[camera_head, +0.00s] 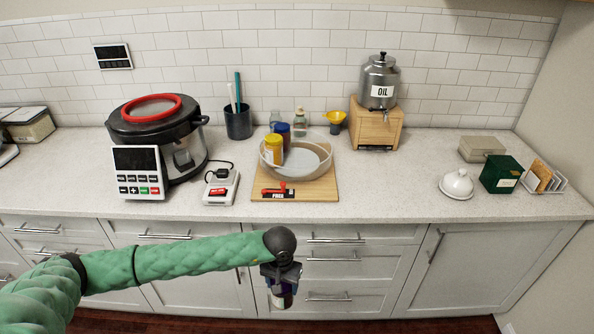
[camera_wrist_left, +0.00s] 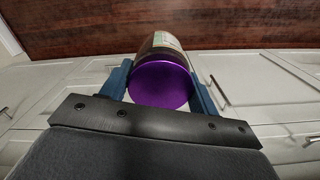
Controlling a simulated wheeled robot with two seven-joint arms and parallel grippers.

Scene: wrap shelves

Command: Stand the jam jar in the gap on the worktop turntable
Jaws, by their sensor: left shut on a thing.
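My left gripper (camera_head: 282,284) is shut on the jam jar (camera_head: 281,299), in front of the drawers and below the worktop's front edge. In the left wrist view the jar shows its round purple lid (camera_wrist_left: 158,84) between the two blue fingers (camera_wrist_left: 159,92), with a pale label on its side. The turntable (camera_head: 310,175), a round grey tray with a raised rim, stands on a wooden board (camera_head: 322,190) on the worktop. Jars stand at its left side, one with a yellow lid (camera_head: 274,141) and one with a blue lid (camera_head: 283,127). My right gripper is out of view.
An oil dispenser (camera_head: 379,82) on a wooden stand is behind right.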

